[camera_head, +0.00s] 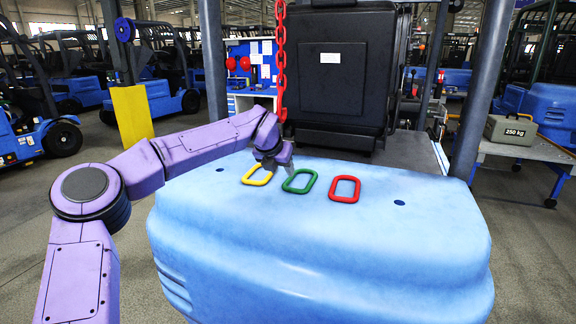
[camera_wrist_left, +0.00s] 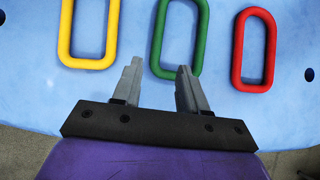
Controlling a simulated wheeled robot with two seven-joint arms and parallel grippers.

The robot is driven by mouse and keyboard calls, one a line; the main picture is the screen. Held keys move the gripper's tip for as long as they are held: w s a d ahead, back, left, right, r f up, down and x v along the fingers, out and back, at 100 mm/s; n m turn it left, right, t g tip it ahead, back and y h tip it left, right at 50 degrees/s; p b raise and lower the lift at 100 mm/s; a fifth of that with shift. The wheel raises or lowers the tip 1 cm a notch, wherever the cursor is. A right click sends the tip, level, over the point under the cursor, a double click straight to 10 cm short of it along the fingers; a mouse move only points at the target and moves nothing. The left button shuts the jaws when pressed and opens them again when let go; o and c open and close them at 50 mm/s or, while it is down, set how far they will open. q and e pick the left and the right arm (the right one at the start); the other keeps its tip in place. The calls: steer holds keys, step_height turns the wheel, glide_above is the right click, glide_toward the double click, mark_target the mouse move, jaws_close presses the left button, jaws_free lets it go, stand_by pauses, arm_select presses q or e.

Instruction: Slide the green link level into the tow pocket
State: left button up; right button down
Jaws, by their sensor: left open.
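The green link (camera_head: 297,191) is an oblong ring on top of the blue counterweight (camera_head: 320,240), between a yellow link (camera_head: 254,184) and a red link (camera_head: 343,201). My left gripper (camera_head: 277,170) is open and empty at the gap between the yellow and green links. In the left wrist view the green link (camera_wrist_left: 201,40) extends beyond the fingers (camera_wrist_left: 159,68), with its near end close to the right finger. I cannot make out a tow pocket. My right gripper is not in view.
A red chain (camera_head: 281,60) hangs behind the counterweight, before a black seat (camera_head: 338,70). Dark posts stand on both sides. A grey case marked 250 kg (camera_head: 510,130) sits on a cart (camera_head: 540,150) at right. The counterweight's top is clear right of the red link.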

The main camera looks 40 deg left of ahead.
mark_target(285, 183)
arm_select(q)
steer(key=shift+s+a+f, duration=0.25)
steer(key=shift+s+f, duration=0.05)
steer(key=shift+f, duration=0.2)
steer(key=x, duration=0.5)
steer(key=shift+w+f, duration=0.15)
steer(key=shift+w, duration=0.25)
steer(key=shift+f, duration=0.25)
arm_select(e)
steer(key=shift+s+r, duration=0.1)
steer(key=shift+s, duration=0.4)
arm_select(q)
steer(key=shift+s+f, duration=0.1)
jaws_close()
steer(key=shift+f, duration=0.1)
